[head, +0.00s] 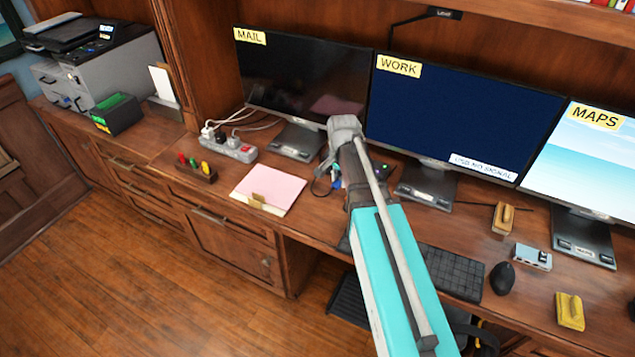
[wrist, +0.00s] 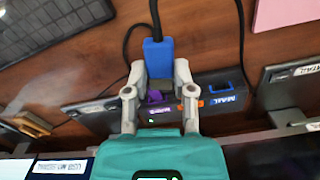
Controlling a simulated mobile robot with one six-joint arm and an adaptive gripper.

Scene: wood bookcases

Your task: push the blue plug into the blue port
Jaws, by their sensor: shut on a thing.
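The blue plug (wrist: 158,54) has a black cable and is between the two fingertips of my gripper (wrist: 158,72) in the wrist view. My gripper is shut on it. Beyond the fingers lies a dark port box (wrist: 180,113) with coloured openings. The blue port (wrist: 222,87) is on the box's right part, beside a blue MAIL label. The plug is apart from this port, to its left and higher in the picture. A purple piece (wrist: 155,97) shows at the box's left part. In the head view my arm hides much of the box and the plug.
Three monitors, MAIL (head: 300,85), WORK (head: 455,115) and MAPS (head: 590,165), stand along the desk's back. A keyboard (head: 450,273) and mouse (head: 502,278) lie in front. Pink paper (head: 268,190) lies left of my arm. A second black cable (wrist: 240,35) runs near the blue port.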

